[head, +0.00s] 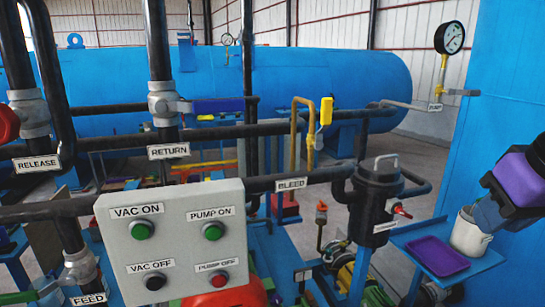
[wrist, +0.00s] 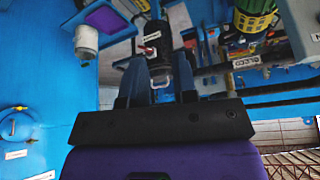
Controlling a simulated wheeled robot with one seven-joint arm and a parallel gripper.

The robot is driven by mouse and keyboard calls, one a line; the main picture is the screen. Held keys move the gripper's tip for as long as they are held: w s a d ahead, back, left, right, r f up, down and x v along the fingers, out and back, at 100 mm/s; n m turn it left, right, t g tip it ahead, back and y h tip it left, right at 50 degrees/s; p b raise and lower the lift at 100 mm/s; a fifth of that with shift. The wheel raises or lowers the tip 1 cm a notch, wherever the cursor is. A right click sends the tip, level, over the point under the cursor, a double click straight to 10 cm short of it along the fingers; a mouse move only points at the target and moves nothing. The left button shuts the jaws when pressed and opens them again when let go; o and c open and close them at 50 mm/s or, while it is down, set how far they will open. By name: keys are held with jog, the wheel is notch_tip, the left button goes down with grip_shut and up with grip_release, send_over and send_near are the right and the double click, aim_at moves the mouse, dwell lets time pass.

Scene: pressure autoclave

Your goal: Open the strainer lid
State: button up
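The black strainer (head: 375,210) stands upright on the pipework right of centre in the head view. Its round lid (head: 378,174) sits on top, with a grey loop handle (head: 385,158). My gripper (head: 490,212) is at the right edge of the head view, apart from the strainer and to its right. In the wrist view my gripper (wrist: 158,65) has its two fingers spread with nothing held. The strainer (wrist: 156,38) appears upside down beyond and between the fingers, and its pale handle (wrist: 160,86) shows between them.
A white bucket (head: 468,238) and a purple tray (head: 437,256) are on a blue shelf below my gripper. The BLEED pipe (head: 300,178) runs left of the strainer. A red-handled valve (head: 401,210) is on its right. A control panel (head: 175,245) stands at front left.

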jog(key=shift+s+f, duration=0.1)
jog(key=shift+s, duration=0.05)
grip_shut()
jog(key=w+a+f+m+g+y, duration=0.1)
jog(key=w+a+m+y, duration=0.15)
jog(key=w+m, duration=0.2)
jog(key=w+a+m+y, duration=0.1)
jog(key=w+m+y, duration=0.2)
jog(key=w, duration=0.3)
jog(key=m+t, duration=1)
jog(key=m, duration=1.3)
send_over(403, 174)
jog(key=s+d, duration=0.4)
jog(key=s, duration=0.4)
notch_tip(403, 174, down, 7)
jog(key=shift+n+y, duration=0.25)
jog(key=x, duration=0.9)
jog(key=shift+w+a+r, duration=0.1)
jog(key=shift+a, duration=0.15)
